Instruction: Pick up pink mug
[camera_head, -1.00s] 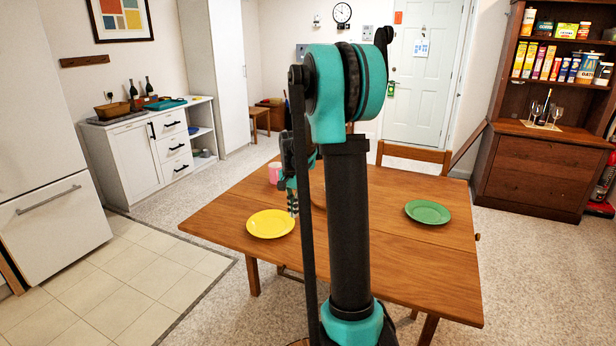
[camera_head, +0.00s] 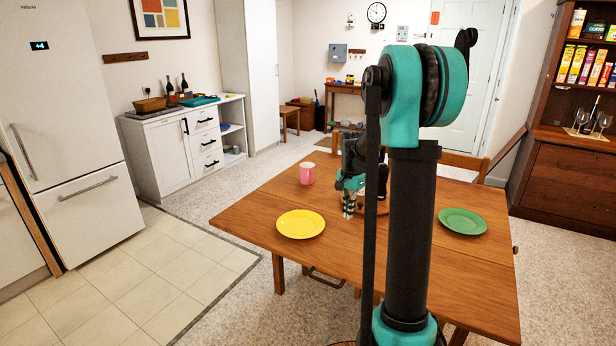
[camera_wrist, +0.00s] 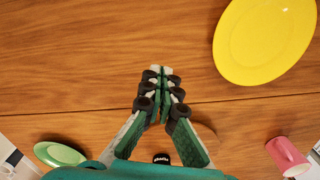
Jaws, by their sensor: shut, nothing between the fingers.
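The pink mug (camera_head: 307,173) stands upright on the wooden table, behind the yellow plate (camera_head: 300,224). My arm hides part of the table in the head view.
The table (camera_head: 255,210) also holds a green plate (camera_head: 463,221) on the right. A round wooden item (camera_head: 376,204) lies behind my gripper, partly hidden. A chair (camera_head: 460,160) stands at the table's far side. Bare wood lies around the mug.

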